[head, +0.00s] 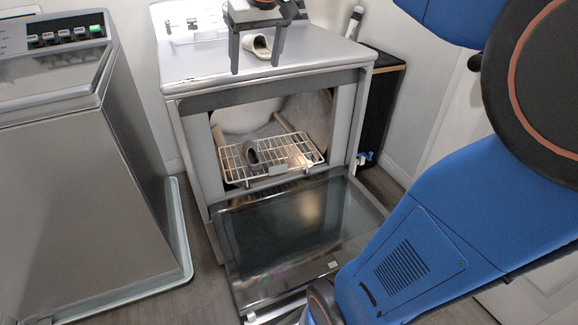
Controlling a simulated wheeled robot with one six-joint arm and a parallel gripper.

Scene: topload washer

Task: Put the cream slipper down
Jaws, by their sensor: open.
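The slipper shows between the fingers, with a gap to each finger. It appears to rest on the top, but its underside contact is hard to make out. My gripper's palm is above the slipper, near the top edge of the picture.
The machine's glass door (290,235) hangs open toward me. A wire rack (305,160) inside holds a dark slipper (252,154). A grey topload washer (75,190) stands at left. A dark narrow cabinet (385,110) stands at right. My blue arm covers the right side.

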